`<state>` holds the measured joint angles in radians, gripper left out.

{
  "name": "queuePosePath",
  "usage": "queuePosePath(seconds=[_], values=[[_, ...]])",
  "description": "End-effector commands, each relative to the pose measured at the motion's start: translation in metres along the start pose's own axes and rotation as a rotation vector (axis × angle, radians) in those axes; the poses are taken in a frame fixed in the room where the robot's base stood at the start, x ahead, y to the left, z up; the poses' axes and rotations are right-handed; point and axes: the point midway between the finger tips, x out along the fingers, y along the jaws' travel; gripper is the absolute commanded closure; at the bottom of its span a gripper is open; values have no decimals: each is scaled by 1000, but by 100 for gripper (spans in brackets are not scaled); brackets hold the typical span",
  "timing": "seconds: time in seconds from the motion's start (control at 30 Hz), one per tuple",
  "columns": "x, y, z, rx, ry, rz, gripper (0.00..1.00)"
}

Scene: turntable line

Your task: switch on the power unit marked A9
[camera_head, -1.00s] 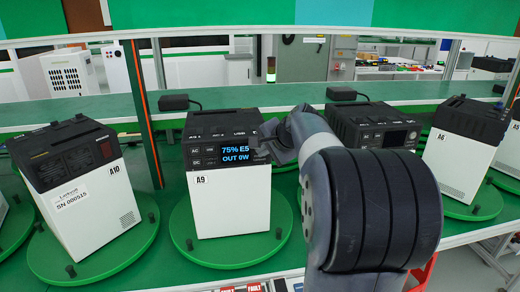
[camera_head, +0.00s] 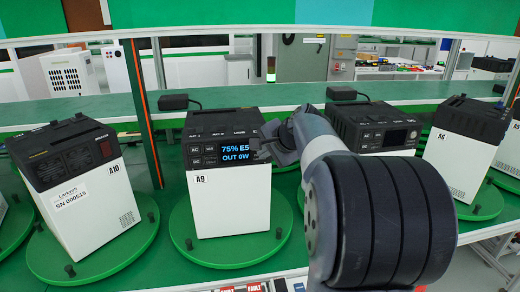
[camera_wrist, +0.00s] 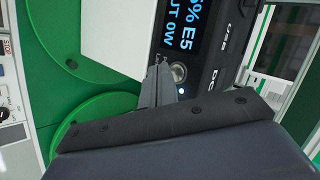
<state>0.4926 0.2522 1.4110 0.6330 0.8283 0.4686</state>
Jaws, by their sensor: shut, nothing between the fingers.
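The power unit marked A9 (camera_head: 220,206) stands upright on a green turntable, with a white body and dark top. Its lit screen (camera_head: 236,152) reads 75% E5, OUT 0W in blue; it also shows in the wrist view (camera_wrist: 187,28). My gripper (camera_head: 262,153) is shut and empty at the right side of A9's front panel, hiding part of it. In the wrist view my shut fingertips (camera_wrist: 160,64) are beside a round silver button (camera_wrist: 179,72). A small bright light (camera_wrist: 181,91) shows near the button. I cannot tell whether the fingers touch the panel.
The unit marked A10 (camera_head: 95,215) stands on its turntable (camera_head: 145,240) to the left. Another dark-topped unit (camera_head: 375,124) is behind my arm, and a unit marked A6 (camera_head: 455,160) is at the right. A black adapter (camera_head: 174,101) sits on the shelf behind A9.

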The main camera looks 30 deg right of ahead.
Motion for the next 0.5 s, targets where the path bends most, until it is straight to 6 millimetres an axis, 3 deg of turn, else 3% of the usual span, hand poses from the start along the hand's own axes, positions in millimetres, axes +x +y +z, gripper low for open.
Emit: queuePosePath(seconds=[0.5], values=[[-30,23,22,0,1,-1,100]])
